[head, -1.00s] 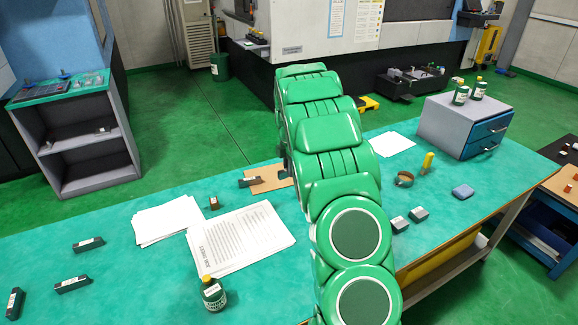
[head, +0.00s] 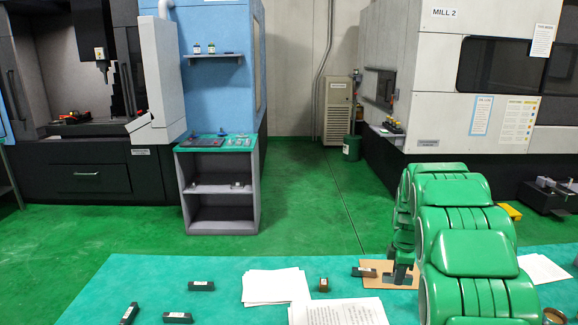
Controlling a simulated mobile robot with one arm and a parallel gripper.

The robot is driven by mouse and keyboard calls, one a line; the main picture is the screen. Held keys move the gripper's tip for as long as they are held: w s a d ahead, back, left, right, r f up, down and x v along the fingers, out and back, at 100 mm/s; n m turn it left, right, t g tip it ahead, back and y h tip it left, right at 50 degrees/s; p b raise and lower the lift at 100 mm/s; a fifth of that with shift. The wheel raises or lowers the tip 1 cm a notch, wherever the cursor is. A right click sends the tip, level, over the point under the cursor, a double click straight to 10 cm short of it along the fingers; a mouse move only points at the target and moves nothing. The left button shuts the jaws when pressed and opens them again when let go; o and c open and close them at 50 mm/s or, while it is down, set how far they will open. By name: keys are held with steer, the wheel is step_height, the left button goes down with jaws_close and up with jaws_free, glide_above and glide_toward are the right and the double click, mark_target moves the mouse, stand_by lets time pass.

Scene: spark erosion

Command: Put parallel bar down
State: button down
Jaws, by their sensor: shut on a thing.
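My gripper (head: 402,280) is low over a brown board (head: 376,284) at the far edge of the green bench, partly hidden by my green arm. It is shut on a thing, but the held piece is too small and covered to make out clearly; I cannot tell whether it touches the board. A dark labelled bar (head: 363,272) lies at the left edge of the board, just left of the gripper. Similar dark labelled bars lie on the bench at left: one (head: 201,286), another (head: 176,317) and a third (head: 130,313).
White papers (head: 276,286) and a printed sheet (head: 338,312) lie on the bench (head: 110,283), with a small brown block (head: 323,285) beside them. More paper (head: 541,268) lies right of my arm. A grey shelf unit (head: 217,190) and machines stand beyond.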

steer(key=s+a+f+m, duration=0.1)
steer(key=s+a+m, duration=0.1)
steer(key=a+m, duration=0.5)
steer(key=s+a+f+m, duration=0.1)
steer(key=s+a+m, duration=0.1)
steer(key=a+m, duration=0.6)
steer(key=shift+s+a+f+m, duration=0.3)
steer(key=shift+s+a+f, duration=0.1)
steer(key=shift+a, duration=1.75)
